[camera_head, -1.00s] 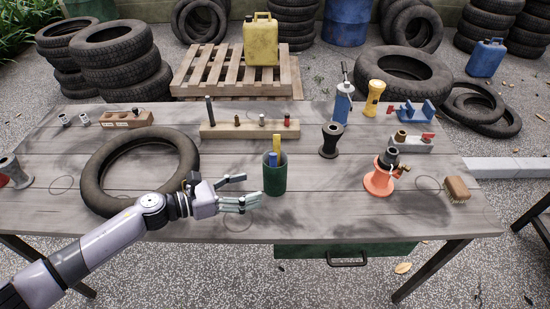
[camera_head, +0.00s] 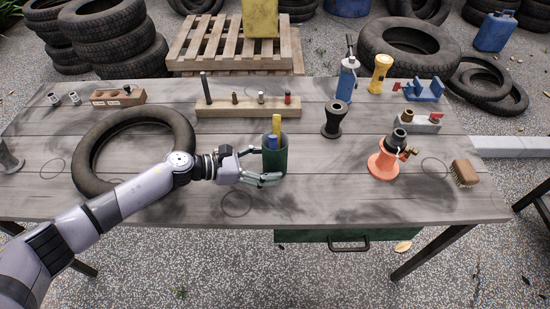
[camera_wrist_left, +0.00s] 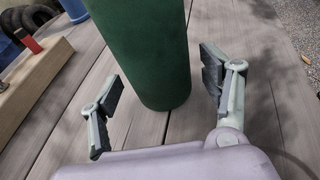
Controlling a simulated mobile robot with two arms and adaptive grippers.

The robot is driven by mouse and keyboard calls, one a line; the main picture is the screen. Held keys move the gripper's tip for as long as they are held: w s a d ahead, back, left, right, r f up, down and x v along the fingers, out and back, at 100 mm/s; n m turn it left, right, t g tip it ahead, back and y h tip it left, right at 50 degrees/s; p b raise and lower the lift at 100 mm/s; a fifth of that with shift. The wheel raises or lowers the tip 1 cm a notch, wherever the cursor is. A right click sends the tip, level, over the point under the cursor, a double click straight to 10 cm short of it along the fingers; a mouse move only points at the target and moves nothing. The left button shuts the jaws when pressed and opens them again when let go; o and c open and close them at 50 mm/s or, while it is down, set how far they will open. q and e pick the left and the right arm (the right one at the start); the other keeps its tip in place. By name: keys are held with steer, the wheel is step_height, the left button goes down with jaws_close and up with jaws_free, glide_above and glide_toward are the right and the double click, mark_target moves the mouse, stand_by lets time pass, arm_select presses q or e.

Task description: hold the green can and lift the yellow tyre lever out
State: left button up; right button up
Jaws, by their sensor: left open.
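The green can (camera_head: 281,160) stands upright on the wooden table, near the middle. The yellow tyre lever (camera_head: 277,125) stands in it with its upper end above the rim, and a blue handle (camera_head: 271,142) stands beside it. Their lower ends are hidden inside the can. My left gripper (camera_head: 262,168) is at the can's left side. In the left wrist view, the can (camera_wrist_left: 152,50) is between the two spread fingers (camera_wrist_left: 160,98), with gaps on both sides. My right gripper is in neither view.
A black tyre (camera_head: 97,128) lies on the table under my left arm. A wooden block with several pegs (camera_head: 247,109) lies behind the can. A black spool (camera_head: 334,120) and an orange stand (camera_head: 383,166) are to the right. The table is clear in front of the can.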

arm_select(q)
steer(key=shift+w+d+f, duration=0.15)
steer(key=shift+w+d, duration=0.1)
steer(key=shift+d, duration=0.35)
steer(key=c, duration=0.5)
steer(key=shift+c, duration=1.2)
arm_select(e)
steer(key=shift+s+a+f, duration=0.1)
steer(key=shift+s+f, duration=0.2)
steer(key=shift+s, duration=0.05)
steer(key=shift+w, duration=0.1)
